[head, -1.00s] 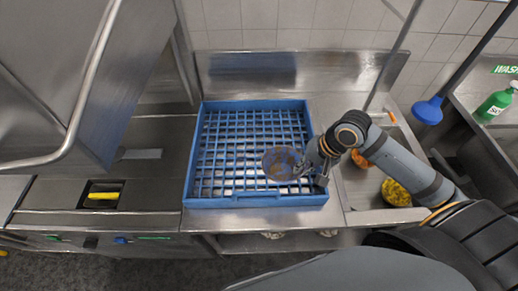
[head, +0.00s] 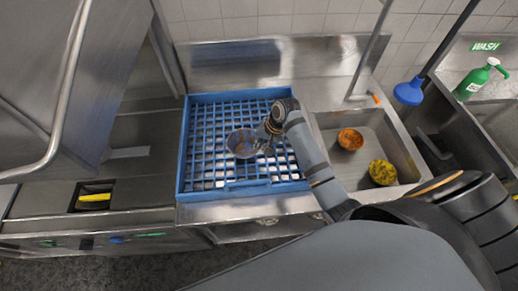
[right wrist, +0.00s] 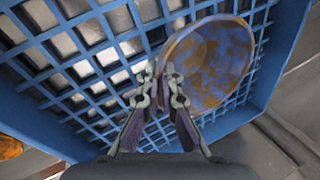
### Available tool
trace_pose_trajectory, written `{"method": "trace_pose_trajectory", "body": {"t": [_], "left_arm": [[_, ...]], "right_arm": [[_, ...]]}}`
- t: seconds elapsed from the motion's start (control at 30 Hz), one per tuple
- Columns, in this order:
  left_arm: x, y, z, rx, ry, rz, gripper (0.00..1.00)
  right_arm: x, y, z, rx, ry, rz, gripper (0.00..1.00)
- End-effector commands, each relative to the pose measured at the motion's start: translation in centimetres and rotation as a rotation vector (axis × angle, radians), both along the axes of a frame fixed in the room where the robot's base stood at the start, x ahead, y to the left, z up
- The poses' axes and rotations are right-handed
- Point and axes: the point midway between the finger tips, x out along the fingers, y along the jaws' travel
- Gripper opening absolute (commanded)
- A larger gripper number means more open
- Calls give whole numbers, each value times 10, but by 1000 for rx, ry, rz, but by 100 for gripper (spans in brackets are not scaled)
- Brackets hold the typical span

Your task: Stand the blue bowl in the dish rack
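The blue bowl (head: 243,143), stained with brown patches, is over the middle of the blue dish rack (head: 181,150). My right gripper (head: 268,133) reaches in from the right and holds the bowl by its rim. In the right wrist view the two fingers (right wrist: 160,84) are close together on the near rim of the bowl (right wrist: 215,60). The bowl's inside faces the camera there, and the rack's grid (right wrist: 100,60) lies behind it. I cannot tell whether the bowl touches the grid. My left gripper is not in view.
An orange bowl (head: 350,139) and a yellow bowl (head: 382,172) lie in the sink (head: 340,185) right of the rack. A blue plunger-like head (head: 408,92) on a pole and a green bottle (head: 475,80) are farther right. A steel machine stands left. Much of the grid is free.

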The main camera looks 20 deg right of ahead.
Motion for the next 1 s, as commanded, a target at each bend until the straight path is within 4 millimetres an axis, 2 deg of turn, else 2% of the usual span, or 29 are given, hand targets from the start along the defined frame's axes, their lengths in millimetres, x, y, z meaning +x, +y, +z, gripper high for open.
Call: {"method": "trace_pose_trajectory", "body": {"t": [0.1,0.2,0.57,0.6,0.77,1.0], "left_arm": [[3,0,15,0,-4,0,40],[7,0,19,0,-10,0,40],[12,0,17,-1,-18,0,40],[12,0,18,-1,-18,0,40],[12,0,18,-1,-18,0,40],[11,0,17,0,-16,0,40]], "right_arm": [[0,1,-15,2,6,-1,0],[1,1,-28,1,3,-1,0],[1,1,-35,1,2,0,0],[1,1,-35,1,1,-1,8],[1,1,-35,1,1,-1,28],[1,1,-35,1,1,-1,28]]}}
